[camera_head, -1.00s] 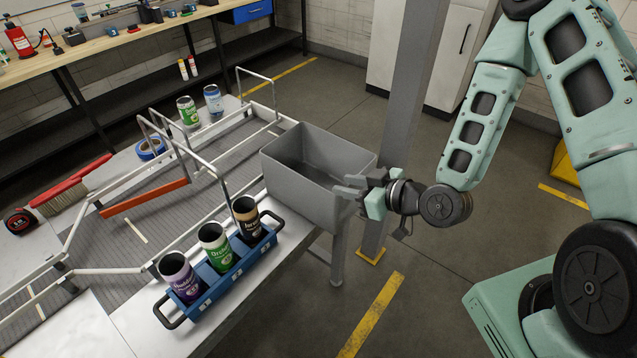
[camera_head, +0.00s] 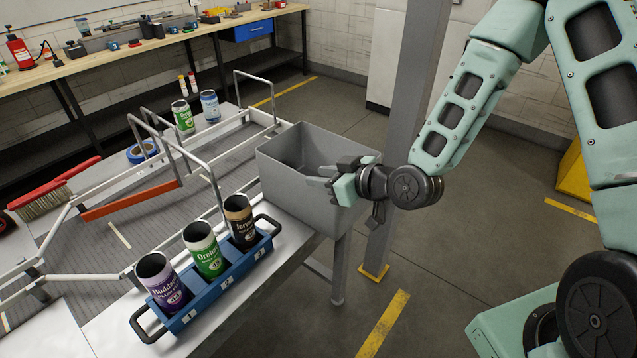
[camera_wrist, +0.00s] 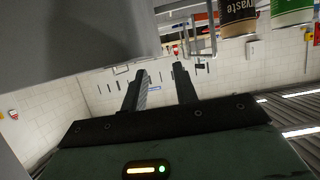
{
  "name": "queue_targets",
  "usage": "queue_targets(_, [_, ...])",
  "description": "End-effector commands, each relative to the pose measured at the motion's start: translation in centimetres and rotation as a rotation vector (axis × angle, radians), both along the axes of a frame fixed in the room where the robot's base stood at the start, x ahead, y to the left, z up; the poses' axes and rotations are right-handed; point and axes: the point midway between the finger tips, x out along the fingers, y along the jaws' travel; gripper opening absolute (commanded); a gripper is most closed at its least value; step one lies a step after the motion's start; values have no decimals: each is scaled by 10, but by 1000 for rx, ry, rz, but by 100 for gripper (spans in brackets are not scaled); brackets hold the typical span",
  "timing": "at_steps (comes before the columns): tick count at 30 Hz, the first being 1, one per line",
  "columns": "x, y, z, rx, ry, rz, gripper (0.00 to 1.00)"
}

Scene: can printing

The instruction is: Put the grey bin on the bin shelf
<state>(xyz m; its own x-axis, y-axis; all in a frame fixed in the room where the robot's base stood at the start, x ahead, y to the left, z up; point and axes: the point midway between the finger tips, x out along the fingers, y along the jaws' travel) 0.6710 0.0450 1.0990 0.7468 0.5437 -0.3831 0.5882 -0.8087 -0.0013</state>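The grey bin (camera_head: 296,192) is an open-topped box, upright at the right end of the white work surface beside the conveyor. My gripper (camera_head: 325,174) is at the bin's right side, with its fingers pointing left and overlapping the bin's near right corner in the head view. In the wrist view the two fingers (camera_wrist: 160,90) are apart with nothing between them. A grey surface of the bin (camera_wrist: 60,35) fills the upper left there. I cannot tell whether a finger touches the bin. I cannot make out which thing is the bin shelf.
A blue holder (camera_head: 215,285) with three cans stands just in front of the bin. A metal post (camera_head: 402,120) rises behind my gripper. Metal guide rails (camera_head: 205,165) and an orange bar (camera_head: 130,201) lie to the left.

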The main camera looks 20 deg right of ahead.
Motion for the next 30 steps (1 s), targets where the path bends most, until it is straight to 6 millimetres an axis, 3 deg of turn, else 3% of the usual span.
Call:
queue_targets(11, [23, 16, -8, 0, 1, -1, 29])
queue_targets(21, [56, 35, -20, 1, 1, 0, 29])
queue_targets(30, [62, 39, -25, -1, -1, 0, 29])
